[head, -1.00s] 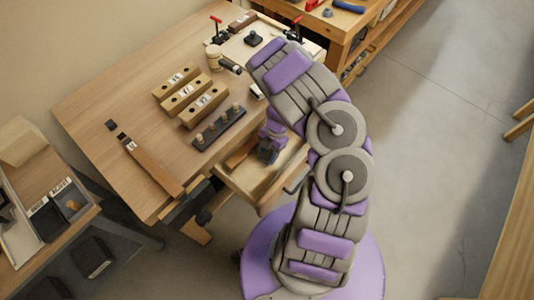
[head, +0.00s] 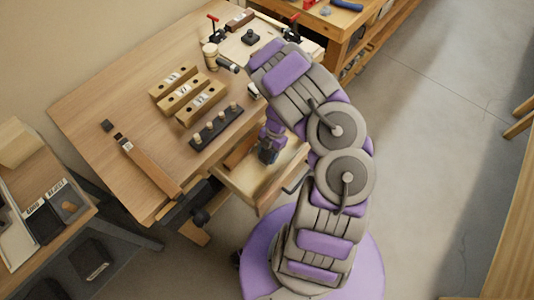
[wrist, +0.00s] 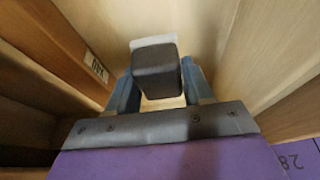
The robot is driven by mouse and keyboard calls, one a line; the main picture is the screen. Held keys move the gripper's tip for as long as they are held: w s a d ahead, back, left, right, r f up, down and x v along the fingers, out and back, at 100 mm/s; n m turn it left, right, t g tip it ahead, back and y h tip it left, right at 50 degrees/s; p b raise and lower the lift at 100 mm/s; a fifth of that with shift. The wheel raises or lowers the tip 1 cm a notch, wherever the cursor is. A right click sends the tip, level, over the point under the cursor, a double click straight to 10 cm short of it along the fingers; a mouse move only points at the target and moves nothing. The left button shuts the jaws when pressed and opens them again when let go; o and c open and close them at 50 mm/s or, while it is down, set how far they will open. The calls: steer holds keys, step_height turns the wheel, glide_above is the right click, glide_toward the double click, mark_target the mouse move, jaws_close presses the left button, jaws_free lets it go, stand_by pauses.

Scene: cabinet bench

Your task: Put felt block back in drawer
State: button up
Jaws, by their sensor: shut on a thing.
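The open drawer (head: 258,198) juts from the front edge of the bench, its pale wooden floor showing. My gripper (head: 268,152) points down into it. In the wrist view my gripper (wrist: 158,88) has its two blue fingers shut on the felt block (wrist: 156,78), a dark grey block with a pale strip along its far edge. The wooden drawer walls (wrist: 245,60) rise around the fingers and block. I cannot tell whether the block touches the drawer floor. In the head view the block is not clearly distinguishable from the gripper.
The bench top (head: 110,95) carries wooden blocks with holes (head: 188,92), a dark peg rail (head: 216,127), a mallet (head: 212,55) and a long wooden bar (head: 148,165). A side table with bins (head: 45,220) stands at the left. Open floor lies at the right.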

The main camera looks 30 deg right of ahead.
steer(key=shift+f+b, duration=0.75)
steer(key=shift+f, duration=0.05)
stand_by(0.9)
steer(key=o, duration=1.3)
steer(key=shift+c, duration=0.2)
steer(key=shift+d+r, duration=0.1)
steer(key=shift+r, duration=0.05)
steer(key=shift+v, duration=3.45)
steer(key=shift+p, duration=0.3)
